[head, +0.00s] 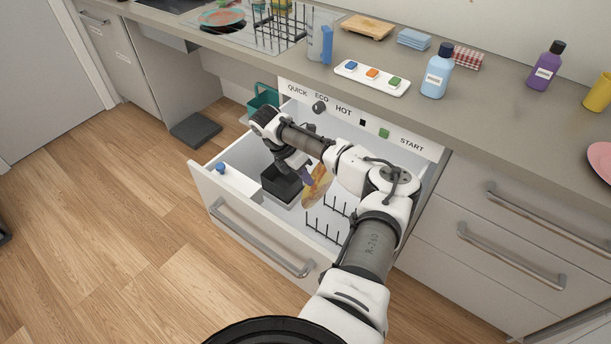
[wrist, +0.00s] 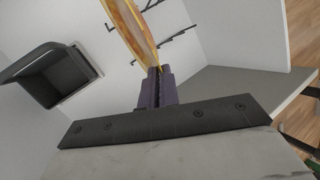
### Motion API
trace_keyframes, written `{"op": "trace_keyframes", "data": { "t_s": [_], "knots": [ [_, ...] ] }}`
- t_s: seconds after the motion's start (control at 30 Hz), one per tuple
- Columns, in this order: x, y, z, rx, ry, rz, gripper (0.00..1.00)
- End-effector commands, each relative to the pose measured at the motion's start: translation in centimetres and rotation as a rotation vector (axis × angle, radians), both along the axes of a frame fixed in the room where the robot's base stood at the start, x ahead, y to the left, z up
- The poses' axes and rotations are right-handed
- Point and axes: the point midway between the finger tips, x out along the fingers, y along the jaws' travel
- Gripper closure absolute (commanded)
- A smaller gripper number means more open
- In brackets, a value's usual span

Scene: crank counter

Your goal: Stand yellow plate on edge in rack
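A yellow plate (head: 318,186) with brownish marks is over the open drawer, tilted close to upright. My gripper (head: 309,176) is shut on its edge. In the wrist view my gripper's fingers (wrist: 155,80) pinch the rim of the yellow plate (wrist: 127,30). The rack (head: 325,227) is a set of dark upright prongs on the drawer floor, to the right of and below the plate in the head view. Some prongs of the rack (wrist: 172,40) show beyond the plate in the wrist view. Whether the plate touches the rack, I cannot tell.
A black bin (head: 280,184) stands in the drawer left of the plate; it also shows in the wrist view (wrist: 45,75). The drawer's front wall (head: 250,208) and the counter (head: 480,105) bound the space. Bottles and a button tray (head: 372,78) stand on the counter.

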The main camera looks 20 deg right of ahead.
Motion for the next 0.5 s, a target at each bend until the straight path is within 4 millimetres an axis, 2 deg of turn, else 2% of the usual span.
{"op": "trace_keyframes", "data": {
  "t_s": [0.13, 0.5],
  "knots": [
    [0.1, 0.2, 0.5, -0.007, 0.003, -0.005, 1.00],
    [0.1, 0.1, -3.6, -0.007, 0.002, -0.006, 1.00]
  ]
}}
